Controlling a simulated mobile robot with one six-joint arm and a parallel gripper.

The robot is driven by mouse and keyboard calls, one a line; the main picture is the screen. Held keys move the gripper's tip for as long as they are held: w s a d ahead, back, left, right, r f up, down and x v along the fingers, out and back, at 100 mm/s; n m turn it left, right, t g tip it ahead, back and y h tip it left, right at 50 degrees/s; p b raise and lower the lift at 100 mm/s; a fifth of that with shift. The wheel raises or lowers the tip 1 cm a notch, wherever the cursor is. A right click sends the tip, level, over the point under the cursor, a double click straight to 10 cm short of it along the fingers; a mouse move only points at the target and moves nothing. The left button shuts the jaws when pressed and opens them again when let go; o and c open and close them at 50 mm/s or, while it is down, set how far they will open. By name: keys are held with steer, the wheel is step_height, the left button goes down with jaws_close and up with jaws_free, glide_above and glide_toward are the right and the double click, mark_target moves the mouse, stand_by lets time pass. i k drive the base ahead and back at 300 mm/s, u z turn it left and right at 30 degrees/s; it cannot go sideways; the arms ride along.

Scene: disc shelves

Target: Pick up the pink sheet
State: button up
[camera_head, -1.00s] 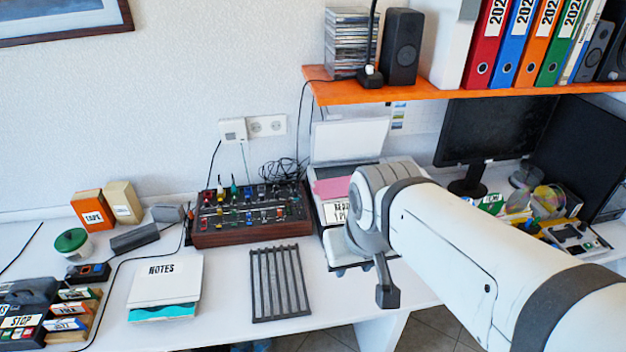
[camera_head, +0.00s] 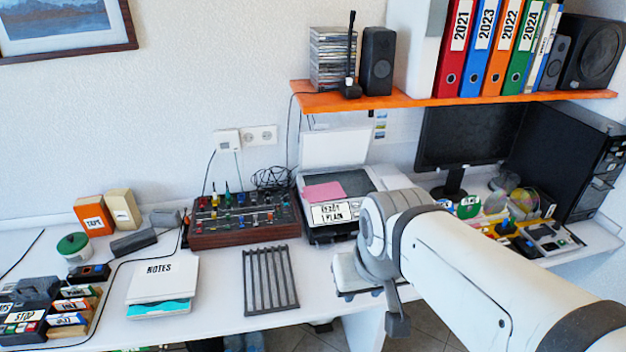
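The pink sheet (camera_head: 324,191) lies on the left part of the bed of an open scanner or printer (camera_head: 350,226), whose white lid (camera_head: 334,148) is raised against the wall. A white label card with black lettering (camera_head: 334,213) sits just in front of the sheet. My gripper (camera_head: 396,318) is at the end of the white arm, in front of and to the right of the scanner, near the desk's front edge. Only a dark part of it shows, pointing down. Its fingers cannot be made out, and it is apart from the sheet.
A mixer box with colored knobs (camera_head: 245,218) stands left of the scanner. A dark slatted rack (camera_head: 270,280) and a white notes box (camera_head: 163,284) lie in front. An orange shelf (camera_head: 440,100) overhangs the back right. A monitor (camera_head: 468,135) stands right of the scanner.

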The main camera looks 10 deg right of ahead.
mark_target(331, 190)
steer(key=z, duration=0.05)
steer(key=i, duration=0.9)
steer(key=u, duration=0.1)
